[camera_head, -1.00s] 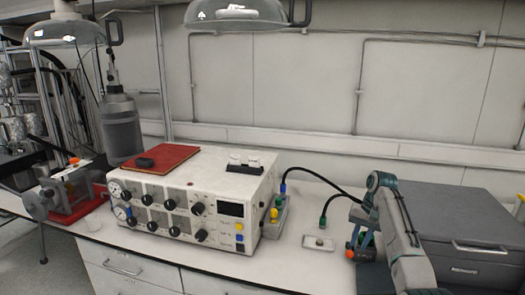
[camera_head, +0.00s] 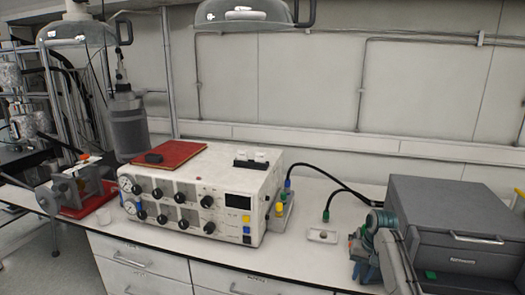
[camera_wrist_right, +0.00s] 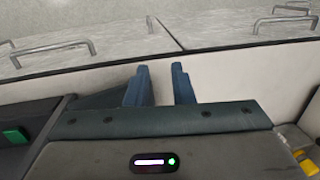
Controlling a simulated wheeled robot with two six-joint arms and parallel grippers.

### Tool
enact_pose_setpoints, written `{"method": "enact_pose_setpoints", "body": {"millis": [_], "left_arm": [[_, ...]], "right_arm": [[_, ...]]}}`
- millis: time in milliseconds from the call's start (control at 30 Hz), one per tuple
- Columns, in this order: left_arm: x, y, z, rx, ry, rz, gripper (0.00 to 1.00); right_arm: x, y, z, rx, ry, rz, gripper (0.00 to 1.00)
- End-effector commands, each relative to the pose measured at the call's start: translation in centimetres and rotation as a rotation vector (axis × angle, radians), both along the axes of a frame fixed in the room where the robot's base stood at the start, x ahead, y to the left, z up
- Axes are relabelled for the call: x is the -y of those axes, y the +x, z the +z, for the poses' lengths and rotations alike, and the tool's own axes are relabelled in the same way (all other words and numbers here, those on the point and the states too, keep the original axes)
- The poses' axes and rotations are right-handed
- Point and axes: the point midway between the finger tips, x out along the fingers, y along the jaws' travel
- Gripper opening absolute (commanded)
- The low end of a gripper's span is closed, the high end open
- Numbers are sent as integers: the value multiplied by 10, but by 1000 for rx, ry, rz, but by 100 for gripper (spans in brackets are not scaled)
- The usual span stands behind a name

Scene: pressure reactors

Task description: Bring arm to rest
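My right arm comes in at the lower right of the head view, with its gripper (camera_head: 365,268) low over the bench's front part, beside the grey case. In the right wrist view the two blue fingers of this gripper (camera_wrist_right: 160,85) stand apart with nothing between them, so it is open and empty. Pale bench top and drawer fronts show beyond the fingers. My left arm and gripper are in neither view.
A white control box (camera_head: 255,180) with knobs stands mid-bench, a red book (camera_head: 185,152) on top. The grey case (camera_head: 440,215) is close on the right. A small white plate (camera_head: 331,239) and a black cable (camera_head: 340,184) lie between them.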

Motion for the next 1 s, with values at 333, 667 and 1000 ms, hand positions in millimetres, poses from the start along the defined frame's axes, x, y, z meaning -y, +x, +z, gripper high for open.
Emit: {"method": "enact_pose_setpoints", "body": {"millis": [333,667,1000], "left_arm": [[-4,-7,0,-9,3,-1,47],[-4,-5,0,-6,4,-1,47],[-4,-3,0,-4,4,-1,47]], "right_arm": [[-7,-110,-97,87,-96,92,22],[-17,-251,-135,187,-178,200,22],[-27,-372,-112,273,-235,287,22]]}}
